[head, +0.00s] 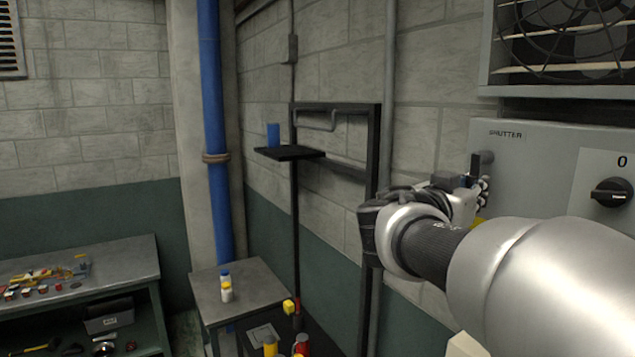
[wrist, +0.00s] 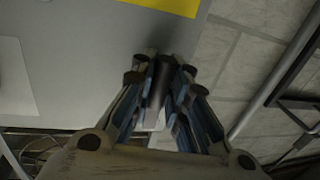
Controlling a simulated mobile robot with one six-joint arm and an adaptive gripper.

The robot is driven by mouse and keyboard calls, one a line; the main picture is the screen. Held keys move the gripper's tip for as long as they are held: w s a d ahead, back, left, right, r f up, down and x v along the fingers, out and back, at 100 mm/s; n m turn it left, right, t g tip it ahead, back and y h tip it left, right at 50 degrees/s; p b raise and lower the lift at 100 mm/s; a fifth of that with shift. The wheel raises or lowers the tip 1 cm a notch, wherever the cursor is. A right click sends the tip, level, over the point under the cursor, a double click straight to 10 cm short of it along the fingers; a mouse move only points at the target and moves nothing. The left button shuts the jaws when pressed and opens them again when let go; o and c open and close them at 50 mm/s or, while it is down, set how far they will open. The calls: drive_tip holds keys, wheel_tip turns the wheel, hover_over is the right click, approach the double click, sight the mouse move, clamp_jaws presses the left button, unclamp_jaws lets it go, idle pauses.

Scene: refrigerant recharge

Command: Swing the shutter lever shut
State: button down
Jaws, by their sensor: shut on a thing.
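The shutter lever (head: 482,160) is a dark handle on the grey panel (head: 545,150), just below the printed word SHUTTER. In the wrist view, the fingers of my gripper (wrist: 160,85) are closed around the dark rounded lever (wrist: 158,88), which lies between the fingertips. The lever's pivot is hard to make out there.
A black rotary knob (head: 611,192) marked 0 sits right of the lever. A fan housing (head: 488,45) hangs above the panel. A yellow patch (wrist: 165,5) shows on the panel. A wall rack with a black shelf (head: 290,153) stands left of my arm, with open space between.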

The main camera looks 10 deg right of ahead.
sight(518, 167)
drive_tip(key=s+n+b, duration=0.1)
drive_tip(key=n, duration=0.1)
drive_tip(key=s+n+b, duration=0.1)
drive_tip(key=n+b, duration=0.1)
drive_tip(key=shift+d+r+y, duration=0.1)
drive_tip(key=shift+d+y, duration=0.3)
drive_tip(key=n, duration=0.1)
drive_tip(key=s+r+n+g, duration=0.1)
drive_tip(key=n, duration=0.2)
drive_tip(key=shift+s+d+r+g, duration=0.15)
drive_tip(key=shift+s+d+g, duration=0.15)
drive_tip(key=n+p, duration=0.1)
drive_tip(key=r+n+p, duration=0.1)
drive_tip(key=n, duration=0.1)
drive_tip(key=s+r+n+g, duration=0.1)
drive_tip(key=shift+s+d+r+n+p, duration=0.1)
drive_tip(key=shift+d+r+n+p, duration=0.05)
drive_tip(key=shift+d+n+p, duration=0.2)
drive_tip(key=shift+s+r+n+g+p, duration=0.1)
drive_tip(key=shift+r+n+g+p, duration=0.3)
drive_tip(key=shift+n+p, duration=0.35)
drive_tip(key=shift+r+n+g+p, duration=0.3)
drive_tip(key=shift+r+n+p, duration=0.15)
drive_tip(key=shift+n, duration=0.35)
